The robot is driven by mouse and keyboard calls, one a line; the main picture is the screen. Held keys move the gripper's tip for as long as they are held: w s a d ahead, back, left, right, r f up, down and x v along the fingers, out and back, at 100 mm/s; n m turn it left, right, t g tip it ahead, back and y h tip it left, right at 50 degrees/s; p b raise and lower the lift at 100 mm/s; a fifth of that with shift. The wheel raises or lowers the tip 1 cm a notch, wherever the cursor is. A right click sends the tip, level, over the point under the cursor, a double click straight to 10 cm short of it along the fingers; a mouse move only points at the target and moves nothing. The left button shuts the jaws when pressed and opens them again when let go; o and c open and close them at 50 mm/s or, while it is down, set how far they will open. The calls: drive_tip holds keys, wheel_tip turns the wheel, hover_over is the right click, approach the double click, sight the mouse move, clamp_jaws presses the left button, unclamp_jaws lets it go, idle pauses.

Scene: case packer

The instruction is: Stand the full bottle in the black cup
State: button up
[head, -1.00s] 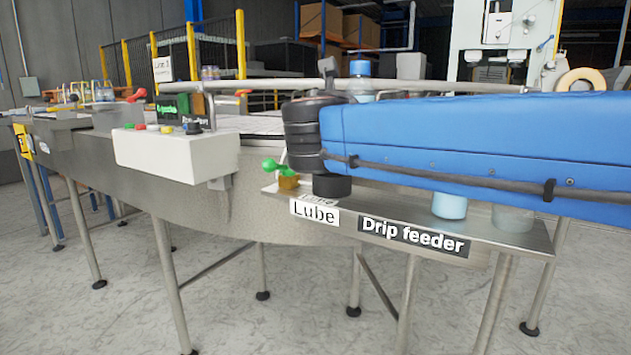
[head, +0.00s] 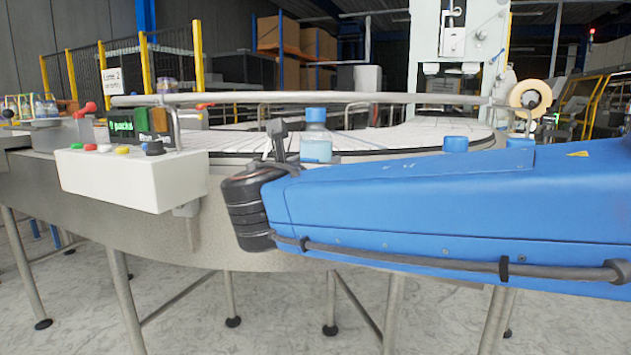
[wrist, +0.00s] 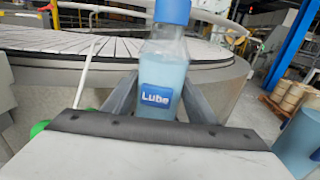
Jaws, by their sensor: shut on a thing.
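The bottle (wrist: 164,62), filled with pale blue liquid, has a blue cap and a blue "Lube" label. In the wrist view it stands nearly upright between the two grey fingers of my gripper (wrist: 158,96), which are shut on it. The black cup is not visible in either current view.
A curved conveyor (head: 395,138) with a rail (head: 300,98) lies behind my arm. A white control box (head: 130,178) with coloured buttons is at the left. In the wrist view, a pale blue object (wrist: 300,142) at the right edge and a green knob (wrist: 38,128) lie close by.

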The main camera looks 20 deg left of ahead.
drive_tip(key=shift+f, duration=1.7)
drive_tip(key=shift+f, duration=0.1)
drive_tip(key=o, duration=1.4)
drive_tip(key=shift+o, duration=0.2)
drive_tip(key=s+d, duration=0.1)
drive_tip(key=s, duration=1.1)
